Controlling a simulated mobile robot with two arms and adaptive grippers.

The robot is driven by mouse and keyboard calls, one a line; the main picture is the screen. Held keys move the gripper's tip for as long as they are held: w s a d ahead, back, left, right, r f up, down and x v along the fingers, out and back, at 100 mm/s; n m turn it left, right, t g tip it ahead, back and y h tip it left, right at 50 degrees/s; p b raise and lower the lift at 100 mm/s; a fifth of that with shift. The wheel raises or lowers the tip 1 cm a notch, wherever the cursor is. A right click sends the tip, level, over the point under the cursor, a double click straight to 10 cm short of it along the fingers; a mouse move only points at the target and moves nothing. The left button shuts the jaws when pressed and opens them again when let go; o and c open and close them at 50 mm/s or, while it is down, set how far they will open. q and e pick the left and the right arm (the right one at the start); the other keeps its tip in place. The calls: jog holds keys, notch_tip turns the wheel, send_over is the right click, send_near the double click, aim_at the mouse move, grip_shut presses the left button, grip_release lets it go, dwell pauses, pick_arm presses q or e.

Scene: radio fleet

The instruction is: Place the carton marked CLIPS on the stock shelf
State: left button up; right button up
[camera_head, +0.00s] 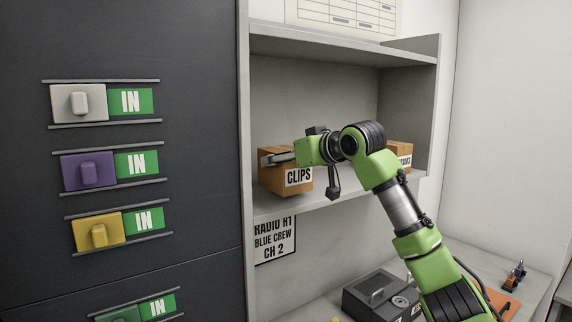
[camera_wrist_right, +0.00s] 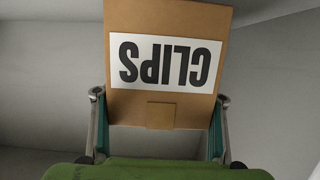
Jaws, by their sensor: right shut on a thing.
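The carton marked CLIPS (camera_head: 299,177) is a brown box with a white label. In the head view it is at the left end of the stock shelf (camera_head: 340,195), over the shelf board. Whether its base touches the board I cannot tell. My right gripper (camera_head: 275,157) is shut on the carton. In the right wrist view the fingers of my right gripper (camera_wrist_right: 160,118) stand on both sides of the carton (camera_wrist_right: 165,104), whose label appears upside down. My left gripper is not in view.
Another brown carton (camera_head: 400,152) stands farther right on the shelf, partly hidden by my right arm. A dark panel with sliding IN tags (camera_head: 130,101) is at left. A grey box (camera_head: 380,296) sits on the counter below, with an orange item (camera_head: 497,303) to its right.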

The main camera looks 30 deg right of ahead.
jog(key=shift+s+d+f, duration=0.15)
jog(key=shift+f, duration=0.55)
jog(key=shift+s+d, duration=0.1)
jog(key=shift+s, duration=0.05)
jog(key=shift+f, duration=0.1)
jog(key=o, duration=1.4)
jog(key=shift+f, duration=0.1)
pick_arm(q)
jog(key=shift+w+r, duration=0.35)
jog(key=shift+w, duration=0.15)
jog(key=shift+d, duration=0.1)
pick_arm(e)
jog(key=shift+s+b, duration=0.3)
jog(key=shift+s, duration=0.1)
pick_arm(q)
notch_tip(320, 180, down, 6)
jog(key=b, duration=0.5)
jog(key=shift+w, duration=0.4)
pick_arm(e)
jog(key=shift+v, duration=5.65)
